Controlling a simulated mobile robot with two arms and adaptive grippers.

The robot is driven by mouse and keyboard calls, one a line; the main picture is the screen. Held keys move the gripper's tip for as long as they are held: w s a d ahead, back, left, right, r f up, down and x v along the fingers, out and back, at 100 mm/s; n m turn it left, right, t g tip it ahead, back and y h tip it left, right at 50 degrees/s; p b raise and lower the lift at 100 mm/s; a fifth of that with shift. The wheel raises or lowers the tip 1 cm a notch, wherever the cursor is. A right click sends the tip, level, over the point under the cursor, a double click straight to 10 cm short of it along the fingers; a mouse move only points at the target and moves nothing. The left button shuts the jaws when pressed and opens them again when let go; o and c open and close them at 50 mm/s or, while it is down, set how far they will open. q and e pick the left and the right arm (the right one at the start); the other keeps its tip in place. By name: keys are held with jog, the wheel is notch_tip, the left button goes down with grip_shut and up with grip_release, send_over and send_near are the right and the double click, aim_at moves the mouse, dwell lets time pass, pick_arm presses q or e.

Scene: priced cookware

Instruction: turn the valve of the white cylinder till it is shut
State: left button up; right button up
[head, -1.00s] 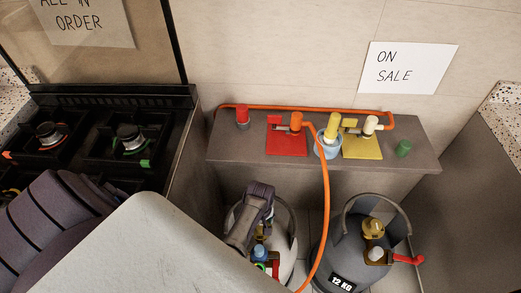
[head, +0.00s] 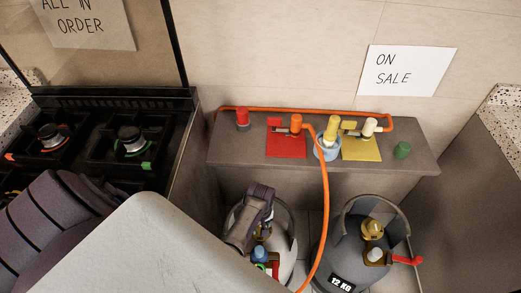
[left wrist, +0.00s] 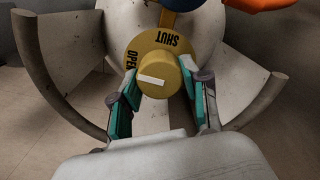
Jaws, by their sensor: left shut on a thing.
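The white cylinder (head: 287,236) stands on the floor below the grey shelf, partly covered by my left gripper (head: 261,238). In the left wrist view, its yellow valve knob (left wrist: 160,84) sits on a yellow dial (left wrist: 185,45) lettered OPEN at left and SHUT at upper right. The knob's white mark points left, just below the word OPEN and away from SHUT. My left gripper (left wrist: 164,98) is shut on the knob, one teal-padded finger on each side. In the head view the knob is hidden. My right gripper is not in view.
A grey cylinder (head: 338,245) marked 12 KG stands close at right. An orange hose (head: 324,215) hangs between the cylinders. The shelf (head: 225,150) above carries coloured taps and plates. A black stove (head: 100,98) stands at left.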

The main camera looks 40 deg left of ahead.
pick_arm(q)
jog(key=m+p, duration=0.2)
jog(key=m, duration=0.1)
jog(key=shift+r, duration=0.15)
jog(key=m+p, duration=0.2)
jog(key=m, duration=0.3)
jog(key=m+p, duration=0.1)
jog(key=m, duration=0.3)
jog(key=m+p, duration=0.1)
jog(key=m, duration=0.4)
jog(key=shift+f+m, duration=0.2)
jog(key=shift+m, duration=0.1)
jog(key=o, duration=1.1)
jog(key=shift+o, duration=0.2)
